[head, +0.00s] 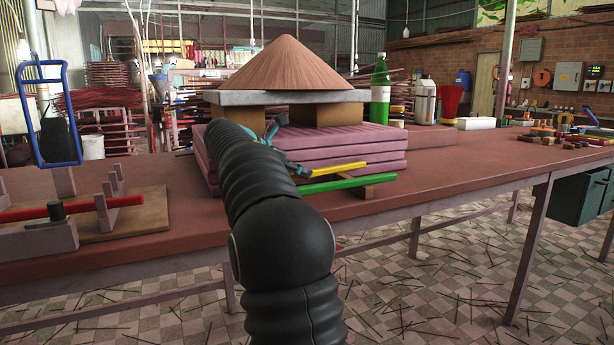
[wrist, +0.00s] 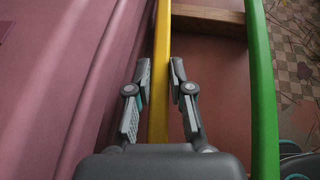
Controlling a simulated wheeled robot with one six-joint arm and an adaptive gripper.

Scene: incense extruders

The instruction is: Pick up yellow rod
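The yellow rod (head: 340,168) lies beside the stack of pink slabs in the head view, above the green rod (head: 348,183) in the picture. In the wrist view the yellow rod (wrist: 161,45) runs lengthwise between the two fingers of my gripper (wrist: 160,78). The fingers are open, one on each side of it, with a small gap to the rod on both sides. The green rod (wrist: 262,90) is to the right, apart from the fingers.
The pink slab stack (head: 370,158) stands close behind the rods, with a stone plate (head: 290,97) and brown cone (head: 285,65) above it. A wooden block (wrist: 208,18) lies across under the rods. A red rod (head: 60,211) rests on a rack at left.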

